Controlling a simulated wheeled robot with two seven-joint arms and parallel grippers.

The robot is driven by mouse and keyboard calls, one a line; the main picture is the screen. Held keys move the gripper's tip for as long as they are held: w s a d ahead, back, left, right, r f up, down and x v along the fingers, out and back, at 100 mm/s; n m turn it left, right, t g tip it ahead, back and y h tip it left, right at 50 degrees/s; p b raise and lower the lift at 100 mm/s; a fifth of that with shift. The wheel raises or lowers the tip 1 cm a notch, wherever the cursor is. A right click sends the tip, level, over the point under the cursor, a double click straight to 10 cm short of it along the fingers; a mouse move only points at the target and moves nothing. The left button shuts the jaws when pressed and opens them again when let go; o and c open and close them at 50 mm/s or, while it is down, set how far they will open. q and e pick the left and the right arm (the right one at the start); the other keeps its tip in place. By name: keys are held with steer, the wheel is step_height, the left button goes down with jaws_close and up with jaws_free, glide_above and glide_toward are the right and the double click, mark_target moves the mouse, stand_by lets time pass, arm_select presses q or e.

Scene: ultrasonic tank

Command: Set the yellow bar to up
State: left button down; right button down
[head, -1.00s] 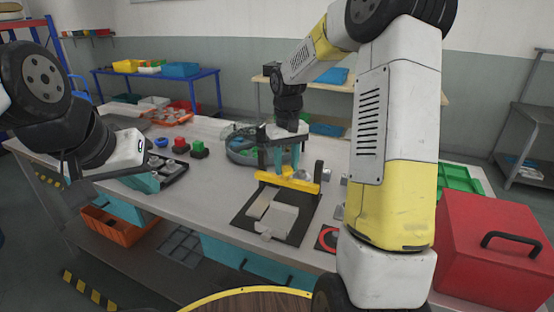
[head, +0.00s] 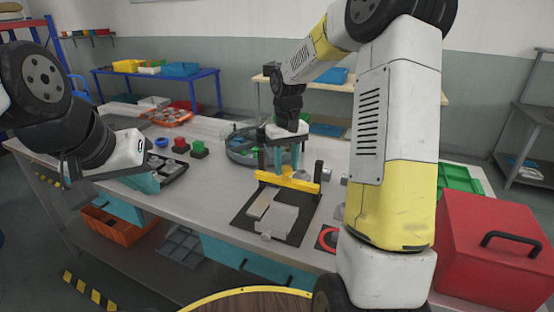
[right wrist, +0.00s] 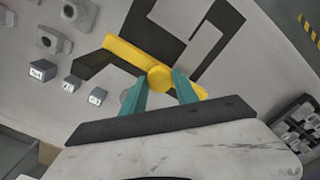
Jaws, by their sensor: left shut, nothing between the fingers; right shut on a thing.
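The fingers hide part of the bar. My left gripper (head: 146,184) is shut and empty, low over the left of the table beside a dark tray.
The black fixture (head: 240,218) carries a light grey block (head: 279,217). Behind stands a round grey-green tank (head: 240,152). Red and green buttons (head: 181,146) sit to the left. A red box (head: 490,245) and green tray (head: 455,178) stand right. Small grey blocks (right wrist: 43,70) lie beside the fixture.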

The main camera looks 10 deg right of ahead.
mark_target(286, 168)
step_height(286, 168, up, 6)
steer(key=shift+w+f, duration=0.1)
steer(key=c, duration=0.9)
jaws_free()
steer(key=shift+c, duration=0.2)
step_height(286, 168, up, 8)
